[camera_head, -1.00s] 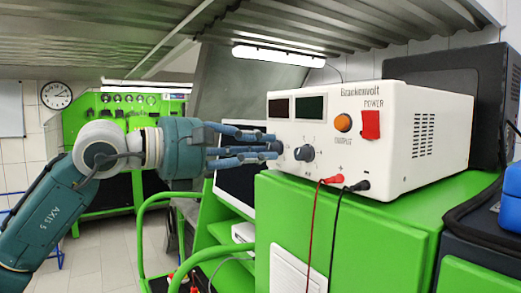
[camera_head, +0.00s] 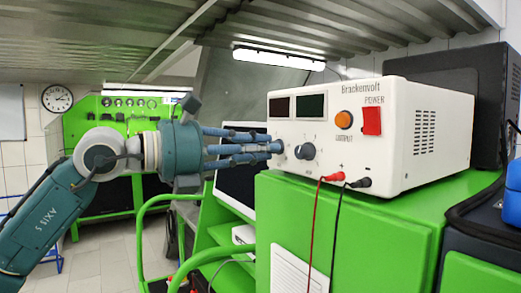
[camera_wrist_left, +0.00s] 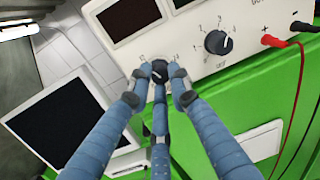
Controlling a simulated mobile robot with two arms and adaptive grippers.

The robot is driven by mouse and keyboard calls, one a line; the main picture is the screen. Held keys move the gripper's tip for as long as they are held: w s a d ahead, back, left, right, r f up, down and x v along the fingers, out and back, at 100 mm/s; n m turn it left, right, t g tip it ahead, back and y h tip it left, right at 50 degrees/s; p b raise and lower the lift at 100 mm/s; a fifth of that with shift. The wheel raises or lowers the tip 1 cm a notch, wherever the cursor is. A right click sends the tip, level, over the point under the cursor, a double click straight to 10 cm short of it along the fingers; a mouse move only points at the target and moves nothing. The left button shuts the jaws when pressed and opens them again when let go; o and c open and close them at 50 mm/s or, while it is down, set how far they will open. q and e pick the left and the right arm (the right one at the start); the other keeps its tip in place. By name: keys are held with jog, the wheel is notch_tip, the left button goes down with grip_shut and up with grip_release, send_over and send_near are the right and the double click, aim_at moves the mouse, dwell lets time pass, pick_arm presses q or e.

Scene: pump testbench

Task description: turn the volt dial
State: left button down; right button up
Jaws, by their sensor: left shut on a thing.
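A white power supply (camera_head: 430,135) stands on a green cabinet, its front facing left. Its left dial (camera_wrist_left: 159,72) is small, dark and round, mostly covered by my fingers; I cannot read its label. My left gripper (camera_head: 277,147) reaches in from the left with blue fingers. In the wrist view its fingertips (camera_wrist_left: 160,74) are shut around the left dial. A second dark dial (camera_head: 305,151) sits just to the right, free of the fingers; it also shows in the wrist view (camera_wrist_left: 218,42). My right gripper is not in view.
An orange output button (camera_head: 343,118) and a red power switch (camera_head: 371,121) are on the panel's right. Red (camera_head: 335,177) and black (camera_head: 361,182) plugs with hanging cables sit below. A dark monitor (camera_wrist_left: 68,124) stands left of the cabinet. A green rail (camera_head: 160,205) lies below my arm.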

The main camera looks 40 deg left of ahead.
pick_arm(q)
jog(key=shift+f+n, duration=0.3)
jog(key=shift+n, duration=0.1)
jog(key=c, duration=1.6)
grip_release()
jog(key=v, duration=1.2)
